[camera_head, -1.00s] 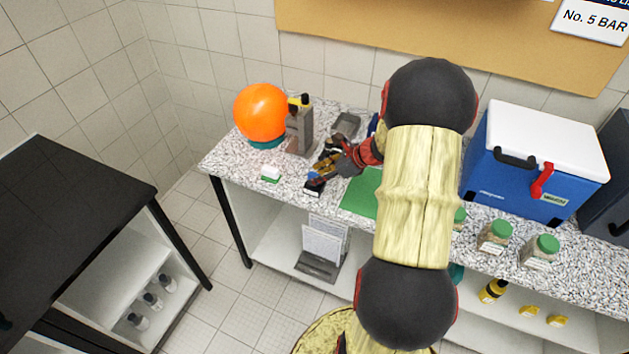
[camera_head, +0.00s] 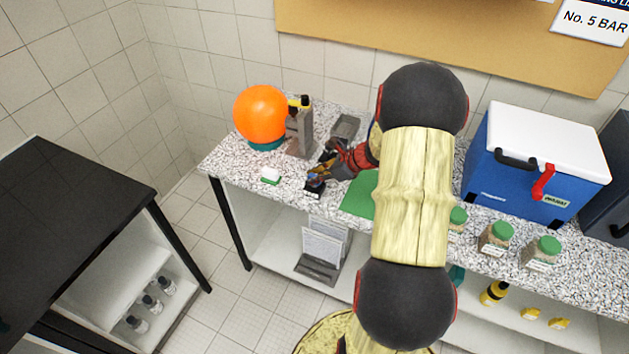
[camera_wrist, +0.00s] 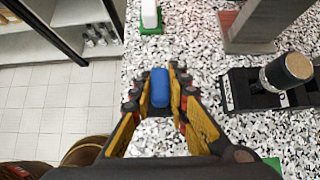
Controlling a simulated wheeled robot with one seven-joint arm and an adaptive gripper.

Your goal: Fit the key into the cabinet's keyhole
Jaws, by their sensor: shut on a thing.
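My gripper (camera_head: 318,177) is low over the speckled counter near its front edge. In the wrist view my gripper (camera_wrist: 160,85) is shut on a small blue piece (camera_wrist: 160,87), which stands between the two fingertips. In the head view the blue piece (camera_head: 314,181) shows just above a dark block with a white label (camera_head: 313,191). I cannot tell whether the two are one object. No key shaft shows, so I cannot tell if the blue piece is the key. No keyhole shows in either view, and I cannot tell which thing is the cabinet.
A white and green block (camera_head: 270,176) lies left of my gripper. Behind stand a grey post (camera_head: 300,133) and an orange ball (camera_head: 260,114). A green mat (camera_head: 357,197) lies right.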

